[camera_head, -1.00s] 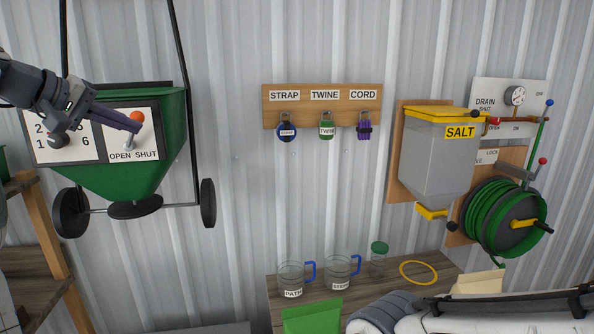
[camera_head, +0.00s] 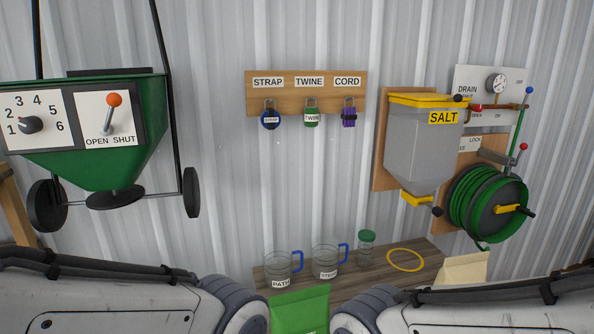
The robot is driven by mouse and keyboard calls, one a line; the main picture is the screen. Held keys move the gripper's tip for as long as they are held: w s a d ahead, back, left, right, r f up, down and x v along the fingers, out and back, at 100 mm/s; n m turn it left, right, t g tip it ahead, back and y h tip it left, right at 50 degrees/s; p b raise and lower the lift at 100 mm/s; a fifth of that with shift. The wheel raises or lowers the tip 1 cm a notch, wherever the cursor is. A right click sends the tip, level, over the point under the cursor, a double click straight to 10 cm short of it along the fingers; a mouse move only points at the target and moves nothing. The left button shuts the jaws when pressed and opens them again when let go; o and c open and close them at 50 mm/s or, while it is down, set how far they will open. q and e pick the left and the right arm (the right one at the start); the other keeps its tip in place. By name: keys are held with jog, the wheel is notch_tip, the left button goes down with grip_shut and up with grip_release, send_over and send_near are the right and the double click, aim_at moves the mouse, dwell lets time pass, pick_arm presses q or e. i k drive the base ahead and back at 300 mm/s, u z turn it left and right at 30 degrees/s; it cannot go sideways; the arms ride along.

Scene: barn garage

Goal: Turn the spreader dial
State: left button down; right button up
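The green spreader (camera_head: 100,155) hangs on the corrugated wall at the left. Its white dial plate is marked 1 to 6, and the black dial knob (camera_head: 31,125) has a lighter pointer mark that seems turned toward 1. Beside it, the lever with the orange ball (camera_head: 114,100) stands nearly upright, leaning slightly right, above the words OPEN and SHUT. Nothing of mine touches the dial or lever. Parts of my two arms show along the bottom edge, but neither gripper is in view.
A wooden board (camera_head: 306,105) holds strap, twine and cord. The salt bin (camera_head: 425,145), hose reel (camera_head: 490,205) and drain panel (camera_head: 475,85) are at the right. A bench (camera_head: 345,286) below bears two jugs, a jar and a yellow ring.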

aim_at(30, 125)
jog(key=u, duration=1.25)
jog(key=k, duration=0.45)
jog(key=u, duration=0.6)
jog(key=i, duration=0.7)
jog(key=z, duration=0.25)
